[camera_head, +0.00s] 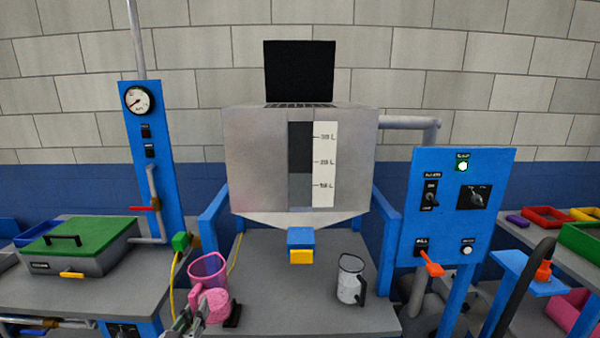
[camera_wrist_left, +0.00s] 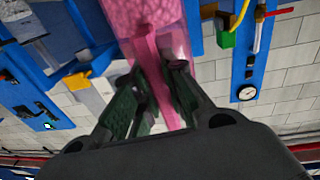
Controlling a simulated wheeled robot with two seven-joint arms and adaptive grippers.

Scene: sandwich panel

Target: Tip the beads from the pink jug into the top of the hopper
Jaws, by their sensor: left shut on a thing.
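The pink jug (camera_head: 208,268) is at the lower left of the hopper in the head view, roughly upright, with its open rim showing. My left gripper (camera_head: 188,318) is shut on its handle. In the left wrist view the pink handle (camera_wrist_left: 167,85) lies between the fingers of the left gripper (camera_wrist_left: 155,88), and the pink beads (camera_wrist_left: 142,14) show through the jug wall. The grey hopper (camera_head: 258,160) stands at the centre back, its black lid (camera_head: 299,70) raised above a grated top. Whether the jug touches the table is unclear. My right gripper is out of view.
A speckled white jug (camera_head: 350,281) stands on the grey table (camera_head: 290,310), right of the blue and yellow outlet (camera_head: 301,246). A blue gauge post (camera_head: 146,180) stands left, a blue control panel (camera_head: 455,210) right. A green-lidded box (camera_head: 80,243) is at far left.

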